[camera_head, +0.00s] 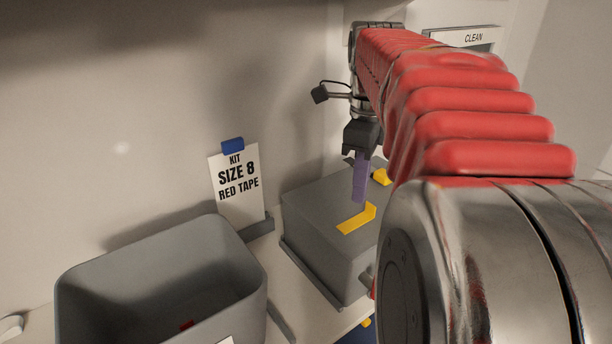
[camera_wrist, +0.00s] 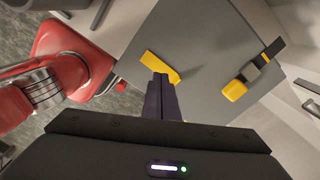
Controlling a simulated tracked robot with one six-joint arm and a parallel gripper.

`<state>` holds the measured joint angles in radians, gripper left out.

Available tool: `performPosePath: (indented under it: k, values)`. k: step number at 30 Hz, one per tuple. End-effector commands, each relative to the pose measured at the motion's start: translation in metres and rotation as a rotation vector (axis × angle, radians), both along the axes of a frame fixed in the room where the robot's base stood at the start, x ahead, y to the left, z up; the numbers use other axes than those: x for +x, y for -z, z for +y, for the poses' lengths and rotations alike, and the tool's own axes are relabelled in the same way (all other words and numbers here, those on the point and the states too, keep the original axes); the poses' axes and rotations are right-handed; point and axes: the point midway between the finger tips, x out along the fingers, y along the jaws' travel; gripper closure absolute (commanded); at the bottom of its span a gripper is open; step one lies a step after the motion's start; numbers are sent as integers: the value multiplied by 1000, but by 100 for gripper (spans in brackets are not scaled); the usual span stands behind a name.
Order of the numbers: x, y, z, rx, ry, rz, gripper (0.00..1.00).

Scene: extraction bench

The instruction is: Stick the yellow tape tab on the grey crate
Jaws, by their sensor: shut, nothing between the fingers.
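The grey crate (camera_head: 310,215) is a closed, flat-topped box; its top also fills the middle of the wrist view (camera_wrist: 205,40). The yellow tape tab (camera_head: 352,221) lies on that top as a bent strip, and it shows in the wrist view (camera_wrist: 155,64). My gripper (camera_head: 359,199) points down with its purple fingers shut and empty. The fingertips (camera_wrist: 160,78) are at the tab's bent end and hide a little of it in the wrist view. I cannot tell whether they touch it.
A yellow and black item (camera_wrist: 236,88) lies on the crate top beside the tab. An open grey bin (camera_head: 225,265) with a small red piece (camera_head: 187,325) inside stands at left. A "Size 8 red tape" card (camera_head: 238,185) stands behind. A wall closes off the back.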

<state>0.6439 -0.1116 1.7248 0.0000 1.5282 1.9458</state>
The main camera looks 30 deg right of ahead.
Motion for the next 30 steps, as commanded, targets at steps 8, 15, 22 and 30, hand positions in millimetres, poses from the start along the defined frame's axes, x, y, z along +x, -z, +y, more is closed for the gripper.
performPosePath:
  k: [8,15,22,30]
  values:
    - [0,-13,0,0,0,0,100]
    - [0,-13,0,0,0,0,100]
    - [0,-13,0,0,0,0,100]
    - [0,-13,0,0,0,0,100]
